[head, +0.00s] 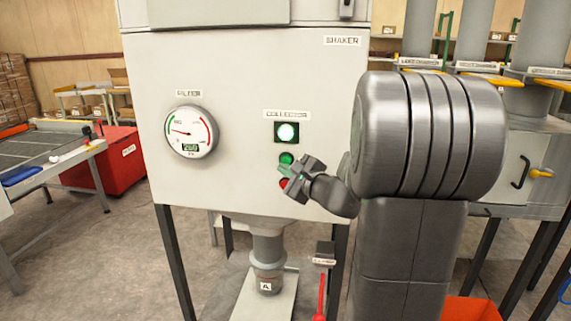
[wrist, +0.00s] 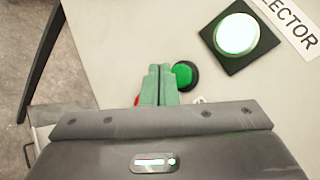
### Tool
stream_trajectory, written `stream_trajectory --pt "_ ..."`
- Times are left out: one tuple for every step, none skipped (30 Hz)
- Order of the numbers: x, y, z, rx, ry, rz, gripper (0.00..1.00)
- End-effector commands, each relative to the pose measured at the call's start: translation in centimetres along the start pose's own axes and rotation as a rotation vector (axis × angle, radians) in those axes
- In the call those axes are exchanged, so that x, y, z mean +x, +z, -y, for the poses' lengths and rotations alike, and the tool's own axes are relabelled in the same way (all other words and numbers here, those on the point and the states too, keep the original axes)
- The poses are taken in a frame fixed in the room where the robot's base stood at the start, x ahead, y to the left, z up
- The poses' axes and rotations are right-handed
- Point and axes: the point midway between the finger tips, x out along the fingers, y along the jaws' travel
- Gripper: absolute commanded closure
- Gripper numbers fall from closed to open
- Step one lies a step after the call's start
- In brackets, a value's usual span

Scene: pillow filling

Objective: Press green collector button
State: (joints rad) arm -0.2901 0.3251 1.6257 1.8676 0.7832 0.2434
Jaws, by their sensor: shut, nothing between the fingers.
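The green button (head: 287,158) sits on the pale cabinet front, below a lit green-white lamp (head: 287,132). In the wrist view the green button (wrist: 184,75) is a round green cap in a black ring, just right of my fingertips. The red button (head: 283,183) is below it, partly hidden by my gripper; a sliver of it (wrist: 137,99) shows left of the fingers. My gripper (head: 287,172) is shut and empty, its greenish fingers together (wrist: 159,70) close to the panel between the two buttons. I cannot tell whether they touch the panel.
A round gauge (head: 191,132) is on the cabinet (head: 240,80) left of the buttons. A pipe (head: 268,255) hangs beneath it. A red bin (head: 110,155) and a table (head: 50,150) stand to the left. Another grey cabinet (head: 515,165) stands right.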

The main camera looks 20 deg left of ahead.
Motion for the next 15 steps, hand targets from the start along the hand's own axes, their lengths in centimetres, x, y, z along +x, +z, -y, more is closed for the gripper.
stream_trajectory --pt "-0.4 0.2 -0.4 -0.001 -0.001 0.001 1.00" --pt "-0.6 0.3 -0.6 -0.001 -0.001 0.001 1.00" --pt "-0.9 0.6 -0.8 -0.001 -0.001 0.001 1.00" --pt "-1.1 0.7 -0.9 -0.001 0.000 0.001 1.00" --pt "-1.3 0.9 -1.1 -0.001 0.000 0.001 1.00" --pt "-1.6 1.1 -1.3 -0.001 0.000 0.001 1.00" --pt "-1.8 1.2 -1.4 -0.001 0.000 0.001 1.00" --pt "-1.9 1.4 -1.5 -0.001 0.000 0.001 1.00" --pt "-2.2 1.5 -1.7 -0.001 0.000 0.001 1.00" --pt "-2.3 1.6 -1.8 -0.001 0.000 0.001 1.00" --pt "-2.4 1.7 -1.8 -0.001 0.000 0.001 1.00" --pt "-2.5 1.8 -1.9 -0.001 0.000 0.001 1.00" --pt "-2.5 1.8 -1.9 -0.001 0.000 0.001 1.00" --pt "-2.6 1.8 -1.9 -0.001 0.000 0.001 1.00" --pt "-2.6 1.9 -1.9 -0.001 0.000 0.001 1.00"
